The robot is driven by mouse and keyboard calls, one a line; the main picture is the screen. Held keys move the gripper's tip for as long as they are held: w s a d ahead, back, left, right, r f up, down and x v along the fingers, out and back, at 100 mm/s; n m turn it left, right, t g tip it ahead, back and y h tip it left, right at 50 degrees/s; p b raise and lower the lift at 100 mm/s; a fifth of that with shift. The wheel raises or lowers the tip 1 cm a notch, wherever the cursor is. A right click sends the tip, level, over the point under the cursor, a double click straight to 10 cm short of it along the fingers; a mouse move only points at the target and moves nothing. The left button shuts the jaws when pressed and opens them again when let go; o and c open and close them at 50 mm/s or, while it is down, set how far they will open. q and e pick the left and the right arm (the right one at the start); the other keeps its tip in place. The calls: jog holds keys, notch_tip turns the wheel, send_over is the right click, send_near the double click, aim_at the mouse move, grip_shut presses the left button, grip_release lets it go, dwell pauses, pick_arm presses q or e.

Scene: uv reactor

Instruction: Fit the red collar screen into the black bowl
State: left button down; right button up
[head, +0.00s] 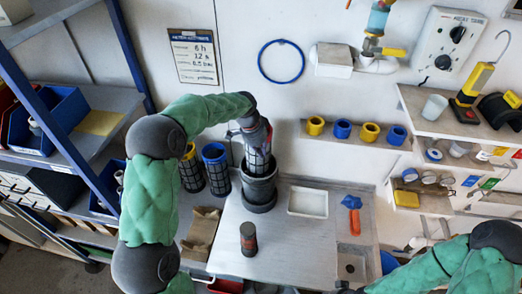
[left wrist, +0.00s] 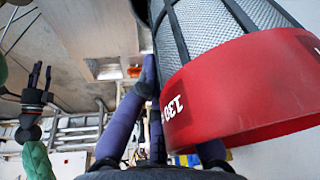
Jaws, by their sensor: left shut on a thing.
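The red collar screen, a dark-ribbed grey mesh cylinder (head: 258,160), is upright under my left gripper (head: 257,132). Its red collar (left wrist: 240,85), marked 130, fills the right of the left wrist view. My left gripper is shut on the screen at its collar end. The black bowl (head: 259,197) stands on the bench directly below, and the screen's lower end is at its mouth; how far inside it reaches is hard to tell. My right gripper shows in the left wrist view (left wrist: 40,76), open and empty, away from the bowl.
A blue collar screen (head: 217,176) and a yellow collar screen (head: 191,174) stand close left of the bowl. A dark can (head: 248,239) stands in front. A white tray (head: 307,202) and an orange-handled blue tool (head: 354,216) lie to the right. The bench between is clear.

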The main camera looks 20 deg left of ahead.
aim_at(261, 177)
pick_arm(q)
jog(key=shift+f+b, duration=4.7)
jog(key=shift+f, duration=3)
jog(key=c, duration=1.3)
grip_release()
jog(key=shift+s+f, duration=0.1)
